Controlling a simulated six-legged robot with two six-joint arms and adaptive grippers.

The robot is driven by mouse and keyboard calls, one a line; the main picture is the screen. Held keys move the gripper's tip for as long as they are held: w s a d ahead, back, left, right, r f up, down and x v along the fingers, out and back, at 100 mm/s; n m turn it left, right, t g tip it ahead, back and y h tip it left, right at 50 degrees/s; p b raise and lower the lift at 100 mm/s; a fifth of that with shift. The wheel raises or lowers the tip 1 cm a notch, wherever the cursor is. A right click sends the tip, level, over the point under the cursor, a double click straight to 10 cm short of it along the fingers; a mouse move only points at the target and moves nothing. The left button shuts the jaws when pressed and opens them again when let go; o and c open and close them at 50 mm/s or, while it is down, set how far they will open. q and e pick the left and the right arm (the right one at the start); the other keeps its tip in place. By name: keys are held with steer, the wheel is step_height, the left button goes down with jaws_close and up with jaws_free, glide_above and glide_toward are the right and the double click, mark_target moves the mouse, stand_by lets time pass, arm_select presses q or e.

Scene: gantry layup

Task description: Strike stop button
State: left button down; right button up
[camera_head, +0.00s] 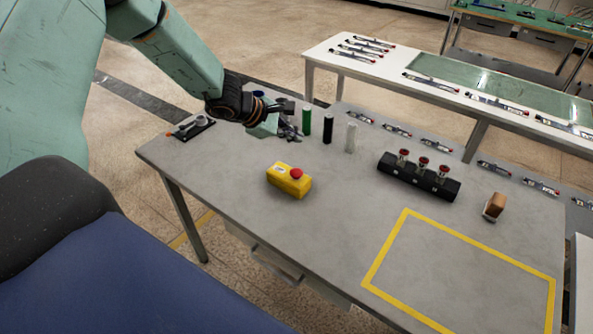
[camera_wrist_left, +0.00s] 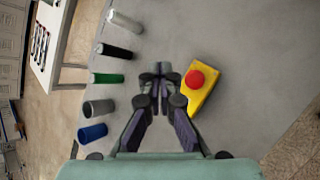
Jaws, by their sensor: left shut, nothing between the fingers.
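The stop button is a red mushroom button (camera_head: 297,173) on a yellow box (camera_head: 281,184) that sits on the grey table. In the left wrist view the red button (camera_wrist_left: 195,79) and yellow box (camera_wrist_left: 207,92) are just right of my fingertips. My left gripper (camera_head: 292,134) is above the table, behind the box in the head view, apart from it. In the left wrist view my left gripper (camera_wrist_left: 159,72) is shut with nothing between the fingers. My right gripper does not show in either view.
Green (camera_head: 306,120), black (camera_head: 328,129) and white (camera_head: 350,138) cylinders stand behind the box. A black holder (camera_head: 419,180) with red-topped pieces and a brown block (camera_head: 495,206) are to the right. A yellow outlined area (camera_head: 455,270) at front right is empty.

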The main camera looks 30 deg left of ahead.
arm_select(q)
steer(key=b, duration=0.5)
glide_above(294, 172)
step_height(294, 172, down, 7)
steer(key=shift+r, duration=0.1)
steer(key=shift+f+b, duration=1.05)
steer(key=shift+b, duration=0.3)
stand_by(0.3)
steer(key=shift+f+b, duration=0.4)
steer(key=shift+b, duration=0.25)
steer(key=shift+f+b, duration=0.55)
steer(key=shift+b, duration=0.1)
stand_by(0.7)
steer(key=shift+r, duration=0.15)
steer(key=shift+r+p, duration=0.7)
steer(key=shift+r, duration=0.2)
